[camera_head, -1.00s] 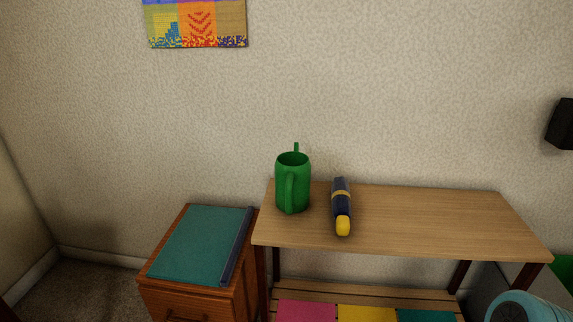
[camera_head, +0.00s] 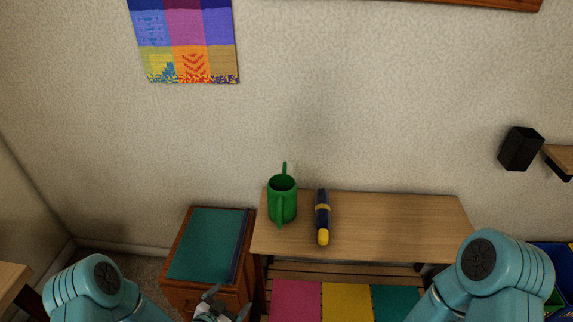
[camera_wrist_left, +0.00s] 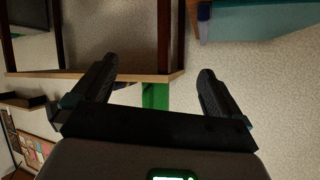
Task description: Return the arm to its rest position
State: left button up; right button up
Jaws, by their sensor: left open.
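My left gripper (camera_head: 222,304) shows at the bottom of the head view, in front of the small wooden cabinet. It is open and empty; its two dark fingers are spread apart in the left wrist view (camera_wrist_left: 152,88). Part of a green thing (camera_wrist_left: 155,96) shows beyond the fingers there, apart from them. My left arm is bent, with its teal joint at the bottom left of the head view. My right arm's teal joint is at the bottom right; its gripper is out of view.
A wooden table (camera_head: 390,225) holds a green mug (camera_head: 283,200) and a dark blue and yellow tool (camera_head: 322,217). Left of it, a cabinet (camera_head: 190,297) bears a teal binder (camera_head: 208,245). A black box (camera_head: 520,148) is on the right wall. Coloured panels (camera_head: 346,300) lie below the table.

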pick_arm(q)
jog(key=s+d+r+n+g+p, duration=0.1)
jog(key=s+d+r+g+p, duration=0.3)
jog(key=r, duration=0.5)
jog(key=s+f+n+g+p, duration=0.1)
jog(key=s+n+g, duration=0.6)
jog(key=s, duration=1.1)
jog(key=shift+s+n+y, duration=0.15)
jog(key=shift+n+y, duration=0.15)
pick_arm(e)
notch_tip(320, 180, up, 8)
jog(key=shift+s+a+f, duration=0.2)
jog(key=shift+s, duration=0.15)
pick_arm(q)
jog(key=shift+d+f, duration=0.1)
